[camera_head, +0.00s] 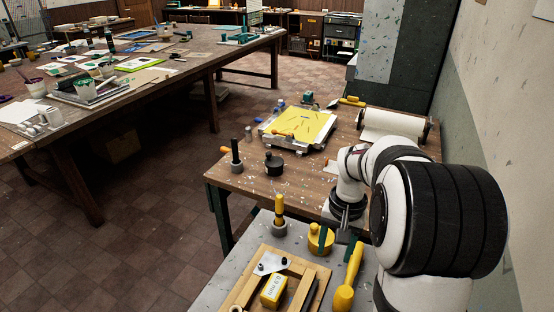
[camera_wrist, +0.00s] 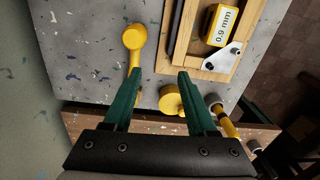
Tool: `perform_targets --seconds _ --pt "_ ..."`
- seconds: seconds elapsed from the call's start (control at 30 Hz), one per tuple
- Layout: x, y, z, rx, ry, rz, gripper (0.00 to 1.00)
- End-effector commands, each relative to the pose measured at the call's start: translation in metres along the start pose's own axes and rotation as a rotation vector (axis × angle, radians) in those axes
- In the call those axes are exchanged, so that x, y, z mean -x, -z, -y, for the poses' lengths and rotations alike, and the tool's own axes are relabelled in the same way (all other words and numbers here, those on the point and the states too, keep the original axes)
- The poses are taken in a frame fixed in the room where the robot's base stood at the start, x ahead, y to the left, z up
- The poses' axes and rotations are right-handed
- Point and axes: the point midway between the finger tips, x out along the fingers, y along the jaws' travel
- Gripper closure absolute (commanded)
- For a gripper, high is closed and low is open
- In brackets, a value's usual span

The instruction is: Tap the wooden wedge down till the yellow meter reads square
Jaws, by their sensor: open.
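My gripper (camera_head: 337,248) is open and empty above the grey bench; its green fingers also show in the wrist view (camera_wrist: 158,77). A yellow mallet (camera_head: 345,292) lies on the bench. In the wrist view the mallet (camera_wrist: 133,38) has its head beyond the fingertips and its handle beside the left finger. The yellow meter (camera_head: 274,291) sits on the wooden frame (camera_head: 248,287). In the wrist view the meter (camera_wrist: 219,25) reads 0.9 mm. I cannot pick out the wooden wedge for sure in either view.
A round yellow knob-topped object (camera_head: 318,240) stands near the right finger. A yellow-handled tool (camera_head: 279,208) stands in a grey holder. A white plate (camera_head: 267,263) with dark knobs covers a frame corner. A brown table (camera_head: 262,195) adjoins behind. Bare bench lies left of the mallet in the wrist view.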

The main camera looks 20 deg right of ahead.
Motion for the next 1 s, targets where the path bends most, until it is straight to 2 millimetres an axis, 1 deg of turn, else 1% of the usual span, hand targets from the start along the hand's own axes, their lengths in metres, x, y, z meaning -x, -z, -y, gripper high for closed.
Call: perform_targets --seconds 0.03,0.1,0.2,0.27,0.37,0.53,0.93,1.0 --pt "-0.020 0.026 -0.017 -0.029 -0.010 0.002 0.43" --pt "-0.040 0.053 -0.036 -0.048 -0.021 -0.006 0.43" --pt "-0.057 0.072 -0.053 -0.064 -0.029 -0.013 0.43" --pt "-0.060 0.076 -0.056 -0.066 -0.030 -0.015 0.43" --pt "-0.064 0.076 -0.056 -0.065 -0.030 -0.015 0.43" --pt "-0.078 0.076 -0.056 -0.065 -0.030 -0.014 0.43" --pt "-0.137 0.075 -0.057 -0.065 -0.030 -0.012 0.43" --pt "-0.134 0.076 -0.057 -0.065 -0.029 -0.015 0.55"
